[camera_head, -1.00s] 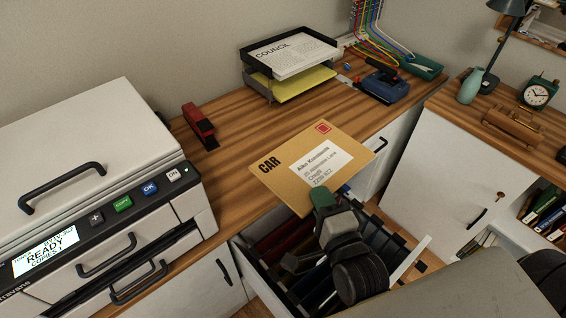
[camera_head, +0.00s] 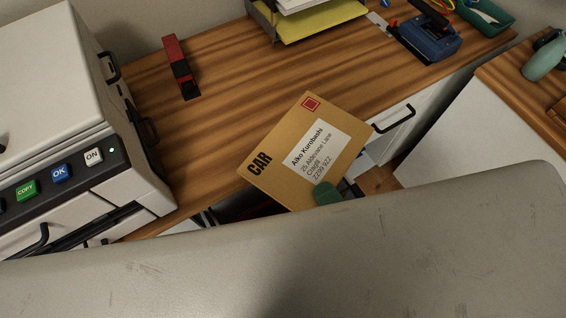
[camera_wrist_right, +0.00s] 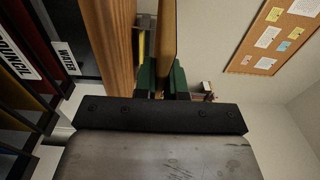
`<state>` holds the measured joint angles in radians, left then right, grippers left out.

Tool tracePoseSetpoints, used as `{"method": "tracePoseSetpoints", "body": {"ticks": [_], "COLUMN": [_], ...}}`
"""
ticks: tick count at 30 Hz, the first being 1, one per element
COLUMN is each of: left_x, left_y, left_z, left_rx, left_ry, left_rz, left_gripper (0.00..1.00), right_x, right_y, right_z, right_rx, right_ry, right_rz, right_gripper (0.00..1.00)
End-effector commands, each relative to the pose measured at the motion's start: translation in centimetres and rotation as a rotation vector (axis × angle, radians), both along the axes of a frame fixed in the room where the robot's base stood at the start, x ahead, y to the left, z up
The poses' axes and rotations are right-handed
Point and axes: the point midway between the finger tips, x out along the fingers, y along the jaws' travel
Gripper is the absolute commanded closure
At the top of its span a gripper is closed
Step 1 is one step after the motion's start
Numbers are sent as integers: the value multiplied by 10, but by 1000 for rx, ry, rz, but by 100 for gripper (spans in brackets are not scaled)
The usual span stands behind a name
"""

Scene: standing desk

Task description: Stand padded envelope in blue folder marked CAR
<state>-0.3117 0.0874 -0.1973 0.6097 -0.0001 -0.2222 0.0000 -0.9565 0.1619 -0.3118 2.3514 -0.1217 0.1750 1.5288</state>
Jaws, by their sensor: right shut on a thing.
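A tan padded envelope (camera_head: 285,130) marked CAR, with a white address label and red stamp, is held tilted above the desk front and open drawer in the head view. My right gripper (camera_head: 328,193) is shut on its lower edge; only a green fingertip shows there. In the right wrist view the envelope (camera_wrist_right: 167,42) appears edge-on between the green fingers (camera_wrist_right: 163,80). Hanging folders show at the left of that view, one labelled COUNCIL (camera_wrist_right: 16,60). I cannot make out a blue folder marked CAR. My left gripper is not in view.
A paper tray (camera_head: 310,22) and blue hole punch (camera_head: 428,38) are farther back. Most of the drawer is hidden in the head view.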

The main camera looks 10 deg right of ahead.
Motion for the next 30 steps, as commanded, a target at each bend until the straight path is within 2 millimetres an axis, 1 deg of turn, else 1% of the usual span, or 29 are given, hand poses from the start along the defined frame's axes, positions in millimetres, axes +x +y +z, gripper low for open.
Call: {"method": "tracePoseSetpoints", "body": {"ticks": [1, 6, 9, 12, 17, 21, 24, 27, 30], "left_x": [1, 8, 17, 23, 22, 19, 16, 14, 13], "left_y": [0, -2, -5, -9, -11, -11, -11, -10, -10], "left_z": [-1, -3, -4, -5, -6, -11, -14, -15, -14], "left_rx": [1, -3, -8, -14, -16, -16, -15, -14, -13], "left_ry": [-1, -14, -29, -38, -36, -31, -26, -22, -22], "left_rz": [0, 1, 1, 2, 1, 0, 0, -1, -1], "left_gripper": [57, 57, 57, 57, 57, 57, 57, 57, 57], "right_x": [12, 46, 63, 74, 81, 82, 82, 81, 81], "right_y": [6, 28, 38, 46, 51, 51, 51, 51, 50], "right_z": [-6, -29, -41, -51, -59, -80, -92, -96, -96], "right_rx": [1, 2, 2, 1, -1, -2, 0, 0, 0], "right_ry": [-8, -6, -6, -3, -1, 2, 0, -2, -2], "right_rz": [-3, -3, -3, -3, -2, -3, -3, -3, -3], "right_gripper": [100, 100, 100, 100, 100, 100, 100, 100, 100]}}
